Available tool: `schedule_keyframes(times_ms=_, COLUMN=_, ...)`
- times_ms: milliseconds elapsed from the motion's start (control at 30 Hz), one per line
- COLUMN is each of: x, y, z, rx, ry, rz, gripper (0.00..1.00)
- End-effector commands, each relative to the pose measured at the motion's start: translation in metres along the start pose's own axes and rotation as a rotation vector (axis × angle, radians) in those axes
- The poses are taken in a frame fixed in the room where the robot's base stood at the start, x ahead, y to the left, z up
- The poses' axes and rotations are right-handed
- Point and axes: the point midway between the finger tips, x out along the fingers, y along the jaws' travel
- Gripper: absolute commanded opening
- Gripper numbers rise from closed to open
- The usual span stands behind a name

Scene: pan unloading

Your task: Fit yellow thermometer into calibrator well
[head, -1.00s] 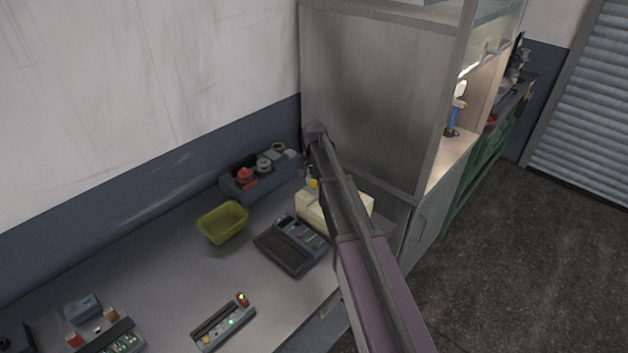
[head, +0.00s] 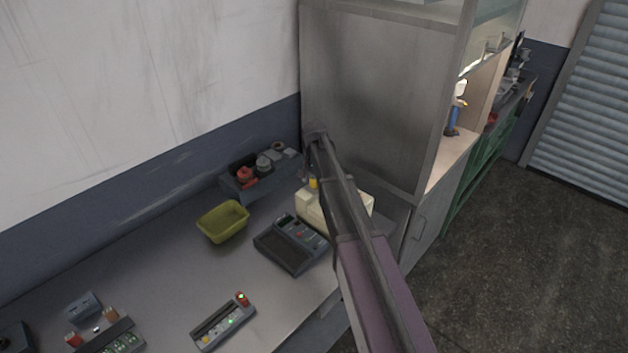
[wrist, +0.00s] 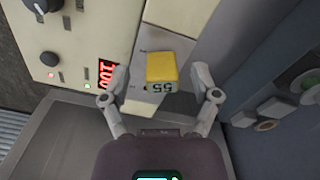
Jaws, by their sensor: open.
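The yellow thermometer (wrist: 162,67) shows in the wrist view as a yellow block with a small display reading 55, upside down in the picture. It appears over the bare metal plate of the cream calibrator (wrist: 82,45); its lower part and the well are hidden. My gripper (wrist: 160,83) is open, one finger on each side of the thermometer, with visible gaps. In the head view, a yellow spot, likely the thermometer (head: 313,183), shows at the back of the calibrator (head: 305,207), partly behind my arm.
A dark bin of parts (head: 240,188), a yellow-green tray (head: 222,222) and a dark instrument (head: 290,245) stand left of the calibrator. A grey cabinet (head: 375,90) rises close behind and right.

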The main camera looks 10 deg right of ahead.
Motion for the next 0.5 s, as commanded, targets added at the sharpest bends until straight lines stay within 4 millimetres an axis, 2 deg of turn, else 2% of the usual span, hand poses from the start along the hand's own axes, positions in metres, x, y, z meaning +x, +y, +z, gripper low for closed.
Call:
schedule_keyframes(times_ms=267, x=-0.006, y=0.000, z=0.000, rx=0.000, ry=0.000, rz=0.000, gripper=0.79)
schedule_keyframes(times_ms=500, x=-0.022, y=0.000, z=0.000, rx=0.000, ry=0.000, rz=0.000, gripper=0.79)
